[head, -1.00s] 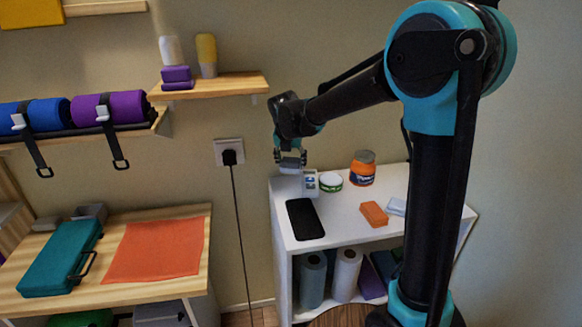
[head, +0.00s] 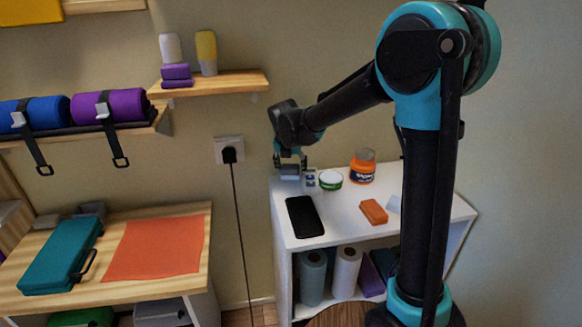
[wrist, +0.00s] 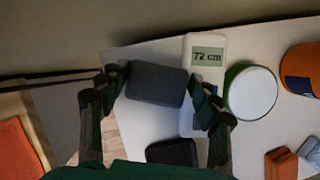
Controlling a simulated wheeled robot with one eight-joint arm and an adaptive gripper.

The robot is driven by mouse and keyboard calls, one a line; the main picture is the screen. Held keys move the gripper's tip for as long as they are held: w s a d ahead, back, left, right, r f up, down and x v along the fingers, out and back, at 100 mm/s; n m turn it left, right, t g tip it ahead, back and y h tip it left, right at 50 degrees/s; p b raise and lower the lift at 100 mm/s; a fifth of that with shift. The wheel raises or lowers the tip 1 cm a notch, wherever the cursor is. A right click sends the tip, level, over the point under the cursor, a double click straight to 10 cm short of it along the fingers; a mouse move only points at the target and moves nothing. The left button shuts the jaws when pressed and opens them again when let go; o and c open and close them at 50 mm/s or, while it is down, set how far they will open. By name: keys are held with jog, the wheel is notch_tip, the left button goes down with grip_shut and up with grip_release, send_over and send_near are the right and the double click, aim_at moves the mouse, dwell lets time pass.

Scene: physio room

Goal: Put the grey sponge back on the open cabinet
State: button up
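The grey sponge (wrist: 157,84) is a dark rounded block between the two fingers of my gripper (wrist: 158,82) in the wrist view. The fingers press on its two ends. In the head view my gripper (head: 290,162) points down at the back left corner of the white open cabinet (head: 345,228), with the sponge (head: 290,172) at its tips. The sponge is at or just above the cabinet top; I cannot tell whether it touches. The cabinet top also shows in the wrist view (wrist: 235,138).
Close right of the sponge stands a white device reading "72 cm" (wrist: 207,52), then a white-lidded tub (head: 330,180) and an orange jar (head: 362,170). A black phone (head: 304,217) lies in front. An orange block (head: 373,212) lies farther right. A wall socket (head: 229,150) is left.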

jog(key=shift+o, duration=1.3)
